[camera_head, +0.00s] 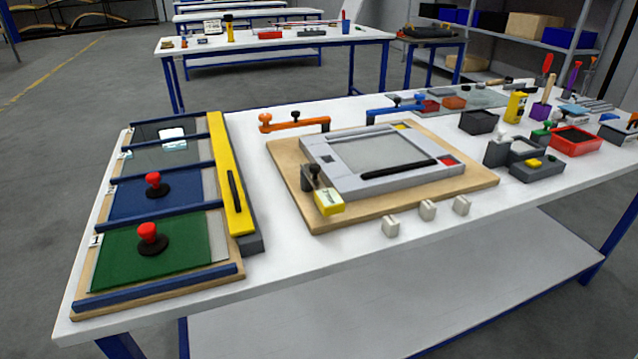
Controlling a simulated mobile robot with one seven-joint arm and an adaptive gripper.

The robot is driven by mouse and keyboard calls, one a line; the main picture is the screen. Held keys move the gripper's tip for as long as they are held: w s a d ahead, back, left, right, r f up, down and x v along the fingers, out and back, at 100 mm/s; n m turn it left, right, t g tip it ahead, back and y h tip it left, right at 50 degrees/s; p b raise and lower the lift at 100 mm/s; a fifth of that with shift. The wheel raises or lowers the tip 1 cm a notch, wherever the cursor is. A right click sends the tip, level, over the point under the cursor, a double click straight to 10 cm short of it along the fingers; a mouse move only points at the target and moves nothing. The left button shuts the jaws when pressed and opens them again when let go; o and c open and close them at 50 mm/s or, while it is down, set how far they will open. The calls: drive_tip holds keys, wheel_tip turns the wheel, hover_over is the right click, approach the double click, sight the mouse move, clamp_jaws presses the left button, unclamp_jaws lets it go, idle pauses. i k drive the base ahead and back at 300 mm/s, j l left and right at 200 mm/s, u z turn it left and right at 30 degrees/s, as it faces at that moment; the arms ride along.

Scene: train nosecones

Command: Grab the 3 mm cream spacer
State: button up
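Any size marking is too small to read, so I cannot tell which is the 3 mm spacer. The blocks stand apart from each other and nothing touches them. My gripper is not in view.
A grey frame (385,183) lies on the wooden board (285,165), with a yellow-tagged clamp (328,202) at its front left corner. A rack of coloured panels (150,248) stands left. Grey-and-yellow device (537,168) and red bin (574,141) stand right. The table's front edge is close.

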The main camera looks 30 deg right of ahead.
sight(389, 226)
drive_tip(key=z, duration=1.2)
drive_tip(key=i+l+u, duration=0.1)
drive_tip(key=l+u, duration=0.55)
drive_tip(key=i+j, duration=0.05)
